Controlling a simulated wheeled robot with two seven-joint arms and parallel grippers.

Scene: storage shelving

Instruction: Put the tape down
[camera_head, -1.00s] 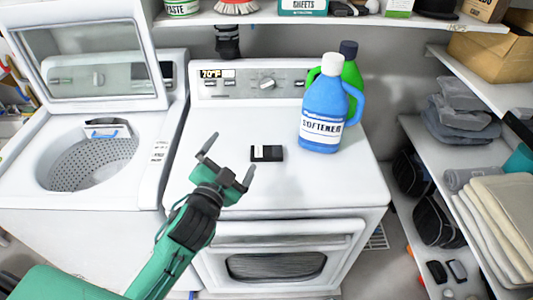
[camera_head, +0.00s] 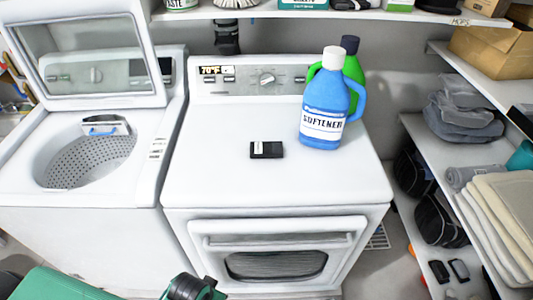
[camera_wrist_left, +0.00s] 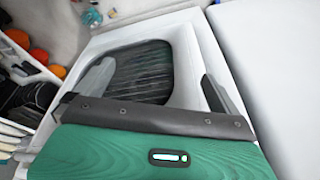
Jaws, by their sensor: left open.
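A small black item with a white label, which looks like the tape (camera_head: 266,150), lies flat on top of the white dryer (camera_head: 230,180), left of the blue softener bottle (camera_head: 322,115). Nothing holds it. My left arm shows at the bottom of the head view, below the dryer top, with its fingertips out of that picture. In the left wrist view, my left gripper (camera_wrist_left: 158,72) has its fingers spread with nothing between them, in front of the dryer door window (camera_wrist_left: 140,75). The tape is not visible in the wrist view. My right gripper is not in view.
A green bottle (camera_head: 352,70) stands behind the softener. The open washer (camera_head: 60,205) is on the left. Shelves (camera_head: 412,125) with folded cloths and a cardboard box (camera_head: 492,55) line the right. The dryer top around the tape is mostly clear.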

